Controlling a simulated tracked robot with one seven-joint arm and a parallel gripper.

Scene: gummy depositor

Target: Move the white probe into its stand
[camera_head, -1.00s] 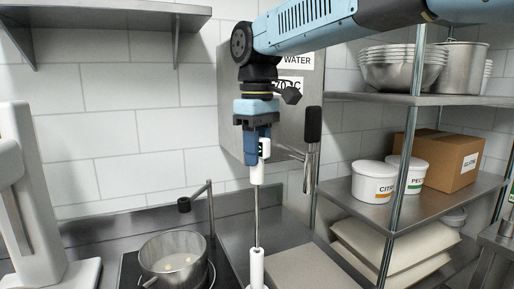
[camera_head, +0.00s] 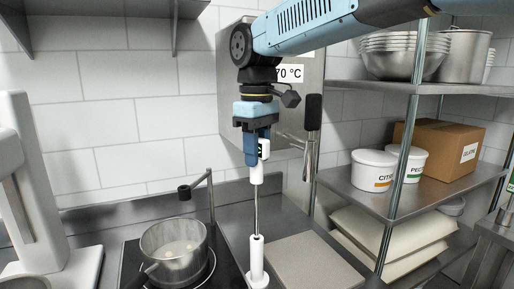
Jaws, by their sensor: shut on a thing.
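The white probe (camera_head: 257,173) hangs upright from my gripper (camera_head: 257,150), which is shut on its white handle. A small dark display shows on the handle. The thin metal rod points straight down. Its lower end meets the top of the white stand (camera_head: 257,258), a narrow upright tube on a wider round foot. The rod's tip is hidden, and I cannot tell whether it is inside the tube or behind it. The stand is on the steel counter, right of the hob.
A steel pot (camera_head: 174,250) sits on the hob to the left, with a bent metal arm (camera_head: 209,205) beside it. A beige board (camera_head: 312,265) lies to the right. Shelves hold tubs (camera_head: 374,171), a cardboard box (camera_head: 440,152) and steel bowls (camera_head: 402,55).

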